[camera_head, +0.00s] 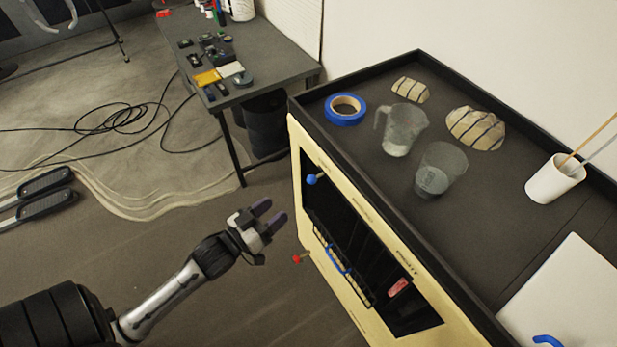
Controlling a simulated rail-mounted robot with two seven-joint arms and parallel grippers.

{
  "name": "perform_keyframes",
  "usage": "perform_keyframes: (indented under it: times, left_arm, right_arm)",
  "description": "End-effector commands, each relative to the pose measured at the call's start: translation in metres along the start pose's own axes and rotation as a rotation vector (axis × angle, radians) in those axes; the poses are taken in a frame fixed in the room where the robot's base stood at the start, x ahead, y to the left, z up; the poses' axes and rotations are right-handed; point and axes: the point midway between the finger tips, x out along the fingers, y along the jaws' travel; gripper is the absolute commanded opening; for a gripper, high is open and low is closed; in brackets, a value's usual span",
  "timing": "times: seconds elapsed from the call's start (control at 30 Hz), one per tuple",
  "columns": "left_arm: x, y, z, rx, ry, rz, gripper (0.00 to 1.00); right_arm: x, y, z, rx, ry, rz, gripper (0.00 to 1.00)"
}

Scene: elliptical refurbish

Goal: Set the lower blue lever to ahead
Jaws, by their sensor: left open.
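A cream cabinet (297,175) has a black front panel facing left. A blue ball-ended lever (312,180) sticks out at the panel's upper left. A curved blue handle (337,261) lies lower on the panel, and a red ball-ended lever (298,259) sticks out low at the left. I cannot tell whether the curved blue handle is the lower blue lever. My left gripper (270,214) is open and empty, left of the cabinet front, in the picture between the blue ball and the red ball and apart from both. My right gripper is not in view.
The black-rimmed cabinet top holds blue tape (345,120), a clear jug (402,142), a clear cup (440,182), two striped lumps, a white cup (553,190) with sticks and a white board (565,300). A cluttered grey table (270,60) stands behind. Cables (120,120) lie on the floor.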

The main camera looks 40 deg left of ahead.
Motion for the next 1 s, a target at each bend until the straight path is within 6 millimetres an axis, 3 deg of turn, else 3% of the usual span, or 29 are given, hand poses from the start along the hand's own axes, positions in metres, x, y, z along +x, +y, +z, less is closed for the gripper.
perform_keyframes:
  times: [0.17, 0.7, 1.0]
  left_arm:
    - [0.019, -0.001, 0.001, -0.010, 0.000, -0.001, 0.54]
    - [0.110, -0.001, 0.001, -0.008, -0.003, -0.002, 0.54]
    - [0.133, -0.001, 0.002, -0.008, -0.005, -0.002, 0.54]
  right_arm:
    - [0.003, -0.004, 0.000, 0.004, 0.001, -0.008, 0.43]
    - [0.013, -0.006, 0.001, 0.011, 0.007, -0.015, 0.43]
    - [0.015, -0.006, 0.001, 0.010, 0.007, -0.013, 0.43]
